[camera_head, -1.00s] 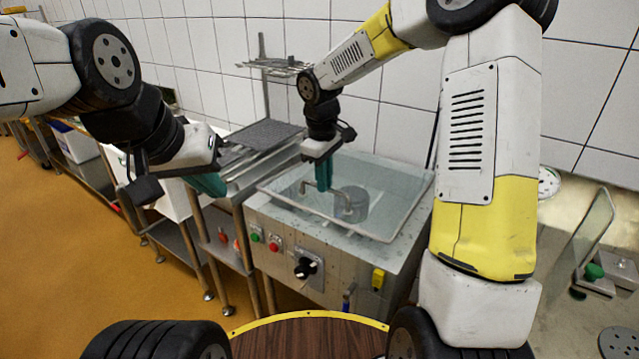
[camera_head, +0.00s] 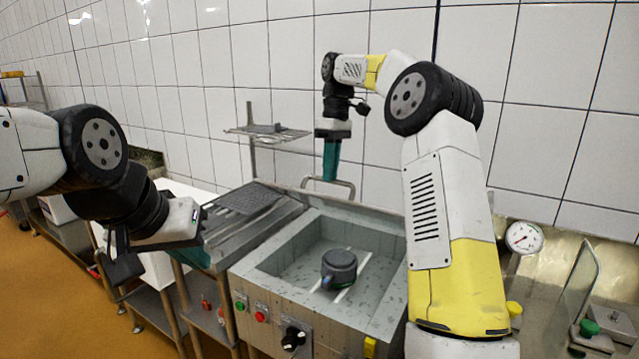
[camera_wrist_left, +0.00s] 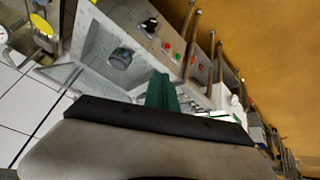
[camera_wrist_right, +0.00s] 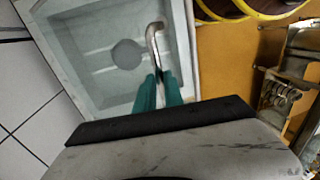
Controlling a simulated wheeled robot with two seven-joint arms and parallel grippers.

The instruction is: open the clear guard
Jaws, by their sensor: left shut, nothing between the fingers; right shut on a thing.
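The clear guard (camera_head: 378,214) is raised at the back of the grey basin machine, seen at a steep angle, so its pane is hard to make out. Its bent metal handle (camera_head: 347,184) stands up behind the basin and also shows in the right wrist view (camera_wrist_right: 153,34). My right gripper (camera_head: 331,177) points down, shut on the handle. Its teal fingers also show in the right wrist view (camera_wrist_right: 158,78). My left gripper (camera_head: 203,262) is shut and empty, left of the basin, away from the guard; its fingers show in the left wrist view (camera_wrist_left: 163,88).
A dark grey round pot (camera_head: 339,267) sits in the open basin (camera_head: 285,255). The front panel has buttons and a black knob (camera_head: 293,338). A ridged draining table (camera_head: 235,212) and wire shelf (camera_head: 268,132) are left. A gauge (camera_head: 523,237) and another pane (camera_head: 578,285) are right.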

